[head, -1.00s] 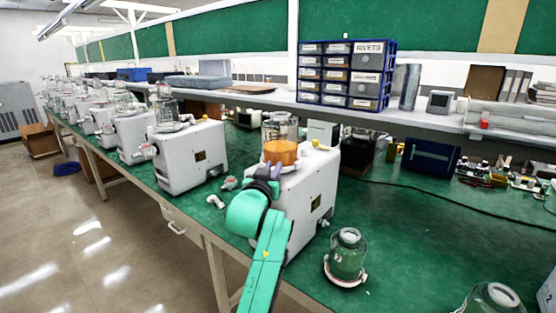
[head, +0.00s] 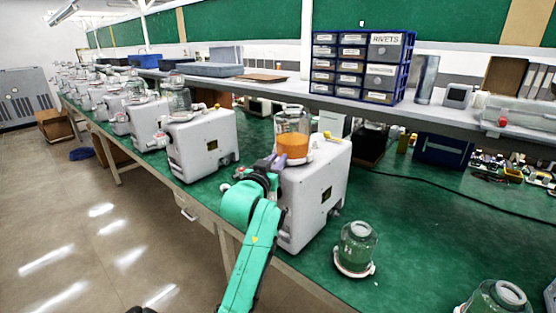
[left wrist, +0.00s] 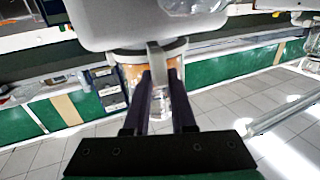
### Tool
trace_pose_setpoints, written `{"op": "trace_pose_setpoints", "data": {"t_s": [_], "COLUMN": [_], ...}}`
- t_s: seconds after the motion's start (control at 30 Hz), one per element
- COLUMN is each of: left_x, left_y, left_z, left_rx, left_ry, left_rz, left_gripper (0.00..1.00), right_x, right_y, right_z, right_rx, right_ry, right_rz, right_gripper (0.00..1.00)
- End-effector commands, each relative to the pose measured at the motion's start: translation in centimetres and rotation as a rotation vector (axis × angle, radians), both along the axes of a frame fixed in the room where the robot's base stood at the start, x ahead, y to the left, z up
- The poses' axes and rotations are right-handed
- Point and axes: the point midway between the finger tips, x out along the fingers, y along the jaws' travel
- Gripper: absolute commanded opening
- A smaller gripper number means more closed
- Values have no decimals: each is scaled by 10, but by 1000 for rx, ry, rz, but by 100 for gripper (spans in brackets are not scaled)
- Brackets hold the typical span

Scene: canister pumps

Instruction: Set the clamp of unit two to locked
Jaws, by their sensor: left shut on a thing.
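The white pump unit (head: 318,190) at the bench's front edge carries a clear canister (head: 293,124) with orange contents. I cannot read a unit number on it. My left gripper (head: 276,161) is at the left side of the canister's base. In the left wrist view, the fingers of my left gripper (left wrist: 161,82) are shut on a grey clamp lever (left wrist: 155,57), with the orange canister (left wrist: 136,73) behind it. The finger tips and clamp are small in the head view, and the lever's setting is unclear. My right gripper is not seen.
Another white pump (head: 200,143) stands to the left, with several more beyond. A blue drawer cabinet (head: 360,68) sits on the shelf.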

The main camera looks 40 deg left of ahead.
Motion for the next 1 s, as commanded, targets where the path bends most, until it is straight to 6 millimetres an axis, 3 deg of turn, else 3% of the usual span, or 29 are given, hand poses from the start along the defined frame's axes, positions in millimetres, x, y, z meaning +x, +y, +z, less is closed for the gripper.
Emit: {"op": "trace_pose_setpoints", "data": {"t_s": [1.0], "left_x": [-1], "left_y": [7], "left_z": [-2], "left_rx": [-1], "left_ry": [8], "left_rz": [-104], "left_gripper": [0], "right_x": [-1], "right_y": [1], "right_z": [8], "right_rx": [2], "right_ry": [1], "right_rz": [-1], "right_gripper": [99]}}
